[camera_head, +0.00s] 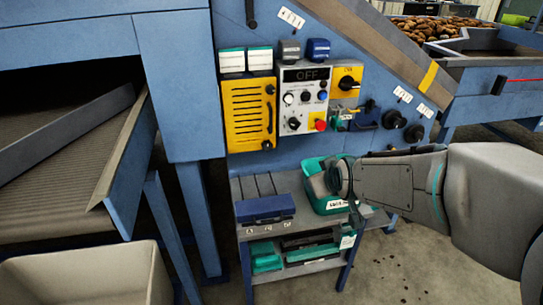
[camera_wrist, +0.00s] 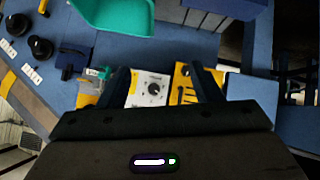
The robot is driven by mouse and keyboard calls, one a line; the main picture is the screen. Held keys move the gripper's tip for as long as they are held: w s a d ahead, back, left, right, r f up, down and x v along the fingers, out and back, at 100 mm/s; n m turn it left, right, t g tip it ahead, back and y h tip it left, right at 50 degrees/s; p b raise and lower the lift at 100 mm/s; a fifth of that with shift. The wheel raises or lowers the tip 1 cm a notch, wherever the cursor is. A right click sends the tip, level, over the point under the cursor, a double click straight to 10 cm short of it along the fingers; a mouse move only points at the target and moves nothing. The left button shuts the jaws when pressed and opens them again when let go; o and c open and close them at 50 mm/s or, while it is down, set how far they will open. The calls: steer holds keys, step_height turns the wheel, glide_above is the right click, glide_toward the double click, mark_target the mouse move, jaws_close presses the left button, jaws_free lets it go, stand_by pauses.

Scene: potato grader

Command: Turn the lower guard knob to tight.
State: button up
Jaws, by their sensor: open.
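A yellow slotted guard (camera_head: 247,112) is on the blue machine face in the head view, with a dark handle on its right side. A small dark knob (camera_head: 267,145), which looks like the lower guard knob, sits at its lower right corner. In the wrist view, turned about upside down, the yellow guard (camera_wrist: 183,85) is partly hidden behind a finger. My gripper (camera_wrist: 165,72) is open, its two dark fingers apart with nothing seen between them. It is apart from the guard, which lies beyond the fingers. The knob's setting is too small to read.
A grey control box (camera_head: 304,98) with a red button is right of the guard. Two black knobs (camera_head: 393,119) are farther right.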

steer(key=w+a+f+n+t+y+b, duration=0.1)
steer(key=w+a+f+n+t+b, duration=0.3)
steer(key=w+a+f+b, duration=0.3)
steer(key=n+t+y+b, duration=0.2)
steer(key=n+t+b, duration=0.2)
steer(key=b, duration=0.1)
glide_toward(268, 148)
steer(key=b+x, duration=0.1)
steer(key=x, duration=0.8)
steer(key=shift+w+a+r+b, duration=0.1)
steer(key=shift+w+a+b, duration=0.05)
steer(key=shift+w+b, duration=0.15)
steer(key=c, duration=1)
